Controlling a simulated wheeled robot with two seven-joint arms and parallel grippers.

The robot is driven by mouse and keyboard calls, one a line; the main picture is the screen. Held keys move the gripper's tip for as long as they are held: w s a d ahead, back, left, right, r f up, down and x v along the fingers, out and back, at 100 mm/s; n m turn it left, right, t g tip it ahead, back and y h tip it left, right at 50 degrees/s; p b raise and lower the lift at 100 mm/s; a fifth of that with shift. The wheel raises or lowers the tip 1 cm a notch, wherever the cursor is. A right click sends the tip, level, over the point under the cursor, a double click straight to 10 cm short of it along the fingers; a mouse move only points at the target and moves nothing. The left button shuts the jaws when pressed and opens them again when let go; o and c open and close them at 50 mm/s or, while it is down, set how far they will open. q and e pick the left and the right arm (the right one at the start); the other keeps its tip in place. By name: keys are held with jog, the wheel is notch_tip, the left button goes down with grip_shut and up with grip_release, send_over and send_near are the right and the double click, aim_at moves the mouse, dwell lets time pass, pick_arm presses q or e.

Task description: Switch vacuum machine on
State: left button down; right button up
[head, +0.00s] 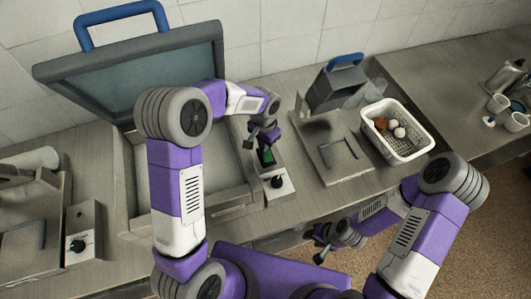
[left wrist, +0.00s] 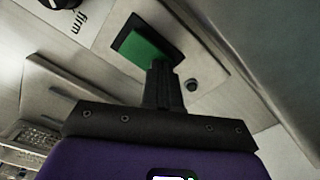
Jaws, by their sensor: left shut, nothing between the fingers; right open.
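The vacuum machine (head: 205,207) stands on the counter with its dark-glass lid (head: 150,68) raised. Its control panel on the right side has a green screen (head: 267,157) and a black knob (head: 278,181). My left gripper (head: 262,135) is shut and empty, above the panel just behind the screen. In the left wrist view its fingertips (left wrist: 163,65) overlap the lower edge of the green screen (left wrist: 148,47); contact cannot be told. A small round button (left wrist: 191,84) lies beside the fingers, and the knob (left wrist: 60,3) is at the top edge. My right gripper (head: 321,241) is open in front of the counter.
A smaller device with a blue handle (head: 346,59) stands right of the machine. A white perforated basket (head: 408,155) holding several small items is further right. Cups (head: 498,103) stand at the far right. Another appliance with a knob (head: 80,245) is at the left.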

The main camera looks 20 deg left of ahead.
pick_arm(q)
jog(key=shift+r+p, duration=2.5)
jog(key=shift+r, duration=0.95)
